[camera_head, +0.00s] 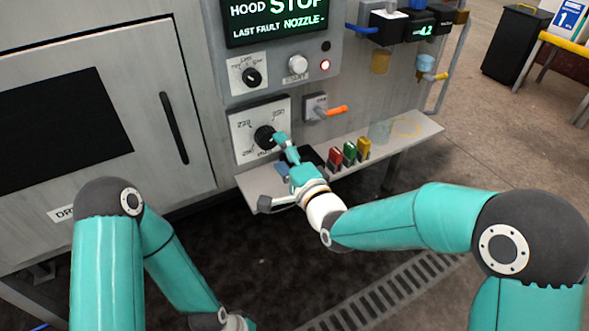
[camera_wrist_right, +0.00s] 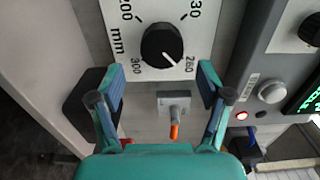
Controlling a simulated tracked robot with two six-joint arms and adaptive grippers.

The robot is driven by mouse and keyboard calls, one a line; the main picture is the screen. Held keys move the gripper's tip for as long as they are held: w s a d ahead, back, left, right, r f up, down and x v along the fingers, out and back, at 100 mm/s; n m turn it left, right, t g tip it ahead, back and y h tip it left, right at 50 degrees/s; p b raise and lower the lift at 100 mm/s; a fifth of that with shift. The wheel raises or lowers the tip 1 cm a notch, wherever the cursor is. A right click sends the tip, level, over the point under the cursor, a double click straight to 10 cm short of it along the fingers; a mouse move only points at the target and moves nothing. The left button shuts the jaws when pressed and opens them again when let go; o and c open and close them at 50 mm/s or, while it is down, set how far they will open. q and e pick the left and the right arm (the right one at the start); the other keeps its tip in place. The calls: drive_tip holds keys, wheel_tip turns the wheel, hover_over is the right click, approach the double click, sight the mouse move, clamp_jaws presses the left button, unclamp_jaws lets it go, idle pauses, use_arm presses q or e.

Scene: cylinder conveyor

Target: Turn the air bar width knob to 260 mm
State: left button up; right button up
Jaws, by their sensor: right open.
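The air bar width knob (camera_head: 265,137) is a round black dial on a white plate on the machine front. In the right wrist view the knob (camera_wrist_right: 162,45) has a white pointer aimed at the 260 mark, with 200, 230 and 300 around it. My right gripper (camera_head: 282,141) is at the right side of the knob in the head view. In the right wrist view my right gripper (camera_wrist_right: 160,82) has its fingers spread wide, with nothing between the tips; the knob lies just beyond them. Touch cannot be told. My left gripper is out of view.
A smaller selector knob (camera_head: 252,77) and a white start button (camera_head: 298,65) sit above the plate. An orange-handled lever (camera_head: 336,111) is to the right. A shelf (camera_head: 421,131) below holds red, green and yellow items.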

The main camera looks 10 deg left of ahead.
sight(270, 141)
drive_tip(key=v, duration=0.6)
drive_tip(key=shift+d, duration=0.1)
drive_tip(key=s+d+n+p, duration=0.2)
drive_tip(key=s+n+p, duration=0.15)
drive_tip(key=n, duration=1.35)
drive_tip(key=b+x, duration=0.1)
drive_tip(key=x, duration=0.4)
drive_tip(key=b+x, duration=0.1)
drive_tip(key=x, duration=0.4)
drive_tip(key=b+x, duration=0.1)
drive_tip(key=x, duration=0.4)
drive_tip(key=shift+w+a+r, duration=0.15)
drive_tip(key=shift+a+r, duration=0.1)
drive_tip(key=shift+r, duration=0.05)
